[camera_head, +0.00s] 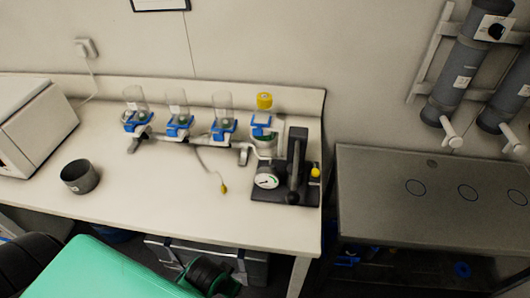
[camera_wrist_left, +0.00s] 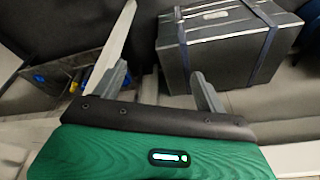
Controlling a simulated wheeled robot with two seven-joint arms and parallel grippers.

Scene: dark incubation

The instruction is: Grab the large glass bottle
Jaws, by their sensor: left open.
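A clear vessel with a yellow top (camera_head: 264,123) and a blue band stands on the white bench, at the right end of a row of clear glass cups; it looks like the large glass bottle. A pump with a gauge (camera_head: 267,181) stands close in front of it and partly hides its lower part. My left gripper (camera_wrist_left: 160,76) shows in the left wrist view, with its two grey fingers wide apart and nothing between them. It is low, in front of the bench and well away from the bottle. My right gripper is in neither view.
Three clear cups with blue clamps (camera_head: 179,125) sit on a metal manifold. A dark pot (camera_head: 80,176) and a white machine (camera_head: 35,125) are at left. A strapped grey case (camera_wrist_left: 228,45) is under the bench. The bench front (camera_head: 170,215) is clear.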

